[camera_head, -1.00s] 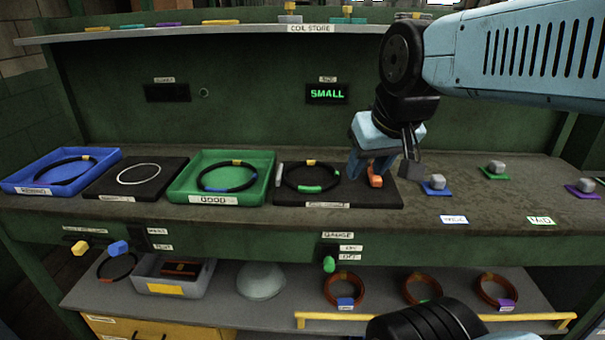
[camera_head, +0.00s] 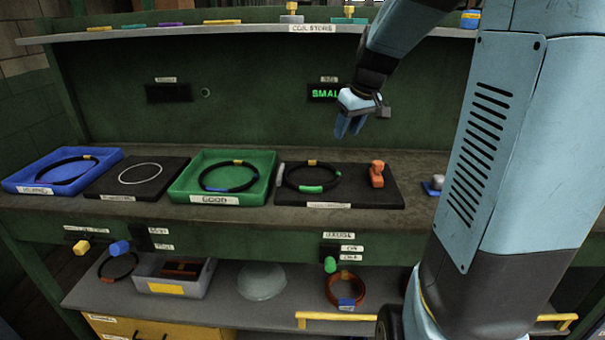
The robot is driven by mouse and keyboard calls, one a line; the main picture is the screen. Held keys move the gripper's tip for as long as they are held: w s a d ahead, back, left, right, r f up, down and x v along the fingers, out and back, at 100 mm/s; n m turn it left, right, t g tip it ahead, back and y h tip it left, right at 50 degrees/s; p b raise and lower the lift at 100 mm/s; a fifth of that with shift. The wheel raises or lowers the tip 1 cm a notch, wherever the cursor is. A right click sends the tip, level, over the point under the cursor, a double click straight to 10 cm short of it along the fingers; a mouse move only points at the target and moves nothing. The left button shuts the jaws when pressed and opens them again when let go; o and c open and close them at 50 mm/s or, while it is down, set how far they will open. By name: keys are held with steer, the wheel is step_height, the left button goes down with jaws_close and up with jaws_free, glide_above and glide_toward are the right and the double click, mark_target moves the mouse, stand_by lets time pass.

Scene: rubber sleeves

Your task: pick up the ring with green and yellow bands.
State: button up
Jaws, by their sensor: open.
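The ring with green and yellow bands (camera_head: 287,180) is black and lies flat on a black plate (camera_head: 388,199) on the workbench. Its yellow band is at the back and its green band at the front. My gripper (camera_head: 348,128) is open and empty, in the air above and to the right of the ring, in front of the back panel. It covers part of the green display reading SMALL (camera_head: 322,93). Nothing hides the ring.
An orange block-like part (camera_head: 377,174) stands on the plate, right of the ring. A green GOOD tray (camera_head: 262,190) holds a ring with yellow and blue bands. Further left are a black plate (camera_head: 110,185) with a white ring and a blue tray (camera_head: 20,185) with another ring.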

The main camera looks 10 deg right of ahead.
steer(key=w, duration=0.1)
glide_above(334, 167)
steer(key=s, duration=0.2)
step_height(334, 167, down, 9)
steer(key=shift+s+d+r, duration=0.15)
steer(key=shift+r, duration=0.05)
steer(key=shift+d+x, duration=0.15)
steer(key=shift+x, duration=1.15)
steer(key=shift+d+x, duration=0.1)
steer(key=shift+x, duration=1.2)
steer(key=shift+s+a, duration=0.1)
steer(key=shift+c, duration=0.4)
jaws_close()
